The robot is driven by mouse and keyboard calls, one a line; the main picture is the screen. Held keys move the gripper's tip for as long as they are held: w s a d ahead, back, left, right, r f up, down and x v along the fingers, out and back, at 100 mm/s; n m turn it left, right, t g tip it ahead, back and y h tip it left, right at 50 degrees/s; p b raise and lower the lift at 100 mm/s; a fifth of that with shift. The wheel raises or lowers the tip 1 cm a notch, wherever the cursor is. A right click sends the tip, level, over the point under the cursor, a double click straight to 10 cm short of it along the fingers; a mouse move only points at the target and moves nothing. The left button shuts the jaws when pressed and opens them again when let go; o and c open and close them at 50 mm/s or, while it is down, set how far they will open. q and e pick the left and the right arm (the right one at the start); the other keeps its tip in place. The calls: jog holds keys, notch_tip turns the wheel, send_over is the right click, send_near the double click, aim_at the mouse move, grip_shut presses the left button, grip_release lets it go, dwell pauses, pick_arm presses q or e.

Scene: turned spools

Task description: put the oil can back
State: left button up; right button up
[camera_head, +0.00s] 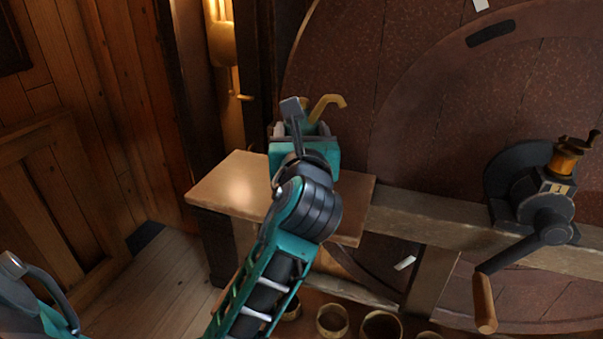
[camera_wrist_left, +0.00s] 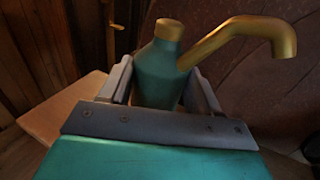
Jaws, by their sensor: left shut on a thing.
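The oil can (camera_wrist_left: 160,75) is green with a brass cap and a bent brass spout that points right in the left wrist view. My left gripper (camera_head: 304,134) is shut on its body, one finger on each side. In the head view, the gripper and wrist hide most of the oil can (camera_head: 321,106), and mainly its brass spout shows above the gripper. The gripper and can appear over or just beyond the wooden shelf top; the gap below the can is hidden. My right gripper is in neither view.
The pale wooden shelf top (camera_head: 232,185) looks bare where it shows. A large dark reddish wheel (camera_head: 420,110) stands behind. A beam (camera_head: 430,215) runs right to a crank device (camera_head: 545,205) with a wooden handle. Several round brass-coloured rings or cups (camera_head: 332,320) sit below.

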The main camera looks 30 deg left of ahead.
pick_arm(q)
notch_tip(320, 180, down, 8)
jog(key=shift+r+b, duration=0.2)
jog(key=shift+b, duration=0.9)
jog(key=shift+f, duration=0.2)
jog(key=o, duration=1.1)
jog(key=shift+c, duration=0.2)
